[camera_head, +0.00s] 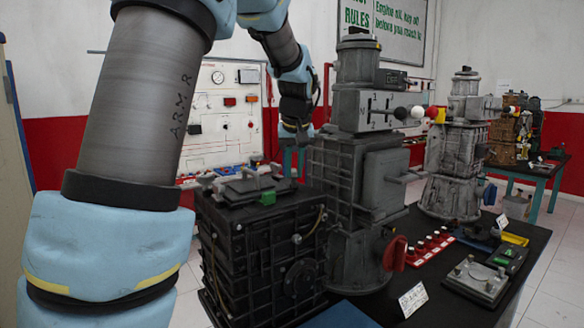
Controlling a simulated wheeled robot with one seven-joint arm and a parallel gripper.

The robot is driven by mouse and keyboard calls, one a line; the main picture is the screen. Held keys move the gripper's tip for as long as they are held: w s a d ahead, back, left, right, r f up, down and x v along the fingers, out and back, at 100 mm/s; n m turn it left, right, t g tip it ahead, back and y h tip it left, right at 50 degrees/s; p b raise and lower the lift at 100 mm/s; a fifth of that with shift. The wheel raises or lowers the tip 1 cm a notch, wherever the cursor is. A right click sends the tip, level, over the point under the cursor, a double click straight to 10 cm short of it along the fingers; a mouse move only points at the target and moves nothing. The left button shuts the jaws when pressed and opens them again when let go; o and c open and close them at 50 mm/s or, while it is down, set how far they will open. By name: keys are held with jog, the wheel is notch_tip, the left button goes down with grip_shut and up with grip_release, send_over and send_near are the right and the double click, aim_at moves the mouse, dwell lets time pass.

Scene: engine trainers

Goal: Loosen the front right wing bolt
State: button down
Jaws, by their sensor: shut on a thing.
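A black ribbed engine block (265,255) stands at the near left end of the dark table. A dark cover plate (251,188) lies on its top, with small grey wing-shaped bolts around it. One bolt (206,179) shows at the plate's left and another (277,169) at its far right. I cannot tell which one is the front right bolt. My arm arches over from the left, and its wrist (297,108) hangs beyond the block, beside the tall grey engine.
The tall grey engine (343,185) stands close right of the block, with a red knob (395,254) low on it. More engines stand behind.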

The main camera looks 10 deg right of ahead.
jog(key=n, duration=0.1)
jog(key=n+y, duration=0.1)
jog(key=n, duration=0.1)
jog(key=shift+d, duration=0.4)
jog(key=shift+w+d+n+y, duration=0.15)
jog(key=shift+n+y, duration=0.65)
jog(key=shift+n, duration=0.9)
jog(key=c, duration=0.8)
grip_release()
jog(key=shift+d, duration=0.1)
jog(key=b+v, duration=0.2)
jog(key=v, duration=0.8)
jog(key=shift+r, duration=0.45)
